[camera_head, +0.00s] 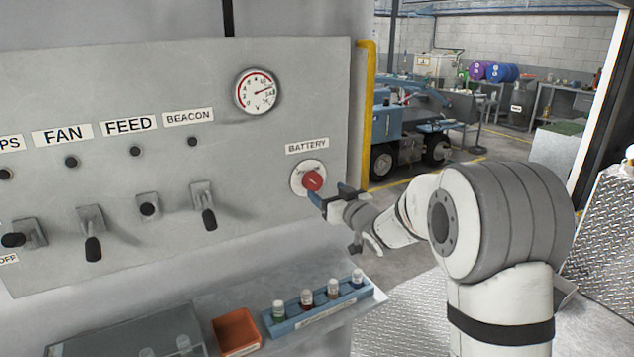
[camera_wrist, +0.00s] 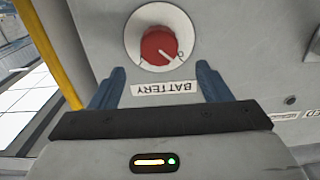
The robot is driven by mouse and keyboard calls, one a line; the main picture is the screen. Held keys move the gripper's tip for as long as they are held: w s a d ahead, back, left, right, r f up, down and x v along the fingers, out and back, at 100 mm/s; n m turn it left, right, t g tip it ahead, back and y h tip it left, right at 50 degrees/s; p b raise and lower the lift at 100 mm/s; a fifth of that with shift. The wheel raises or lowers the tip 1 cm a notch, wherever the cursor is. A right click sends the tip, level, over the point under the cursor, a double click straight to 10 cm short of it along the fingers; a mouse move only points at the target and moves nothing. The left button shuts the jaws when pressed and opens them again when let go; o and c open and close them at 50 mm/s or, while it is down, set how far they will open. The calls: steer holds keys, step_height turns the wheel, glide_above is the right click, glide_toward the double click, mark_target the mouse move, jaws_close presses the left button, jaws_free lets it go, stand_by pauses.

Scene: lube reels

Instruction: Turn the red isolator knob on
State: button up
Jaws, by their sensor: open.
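The red isolator knob (camera_head: 313,181) sits on a round pale plate under the BATTERY label (camera_head: 307,146), at the right of the grey panel. My gripper (camera_head: 331,202) is beside the knob in the head view. In the wrist view my gripper's two blue fingers (camera_wrist: 160,80) are apart, with the knob beyond their tips and nothing between them. I cannot tell whether a finger touches the knob.
A gauge (camera_head: 257,92) is above the knob. Levers, including one under BEACON (camera_head: 204,206), stick out to the left. Below is a shelf with a blue rack of bottles (camera_head: 318,311) and an orange tray (camera_head: 236,333). A yellow post (camera_head: 367,112) edges the panel.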

mark_target(315, 182)
steer(key=p+x, duration=0.1)
steer(key=x, duration=0.6)
steer(key=shift+w+p, duration=0.1)
steer(key=shift+p, duration=0.25)
steer(key=c, duration=1)
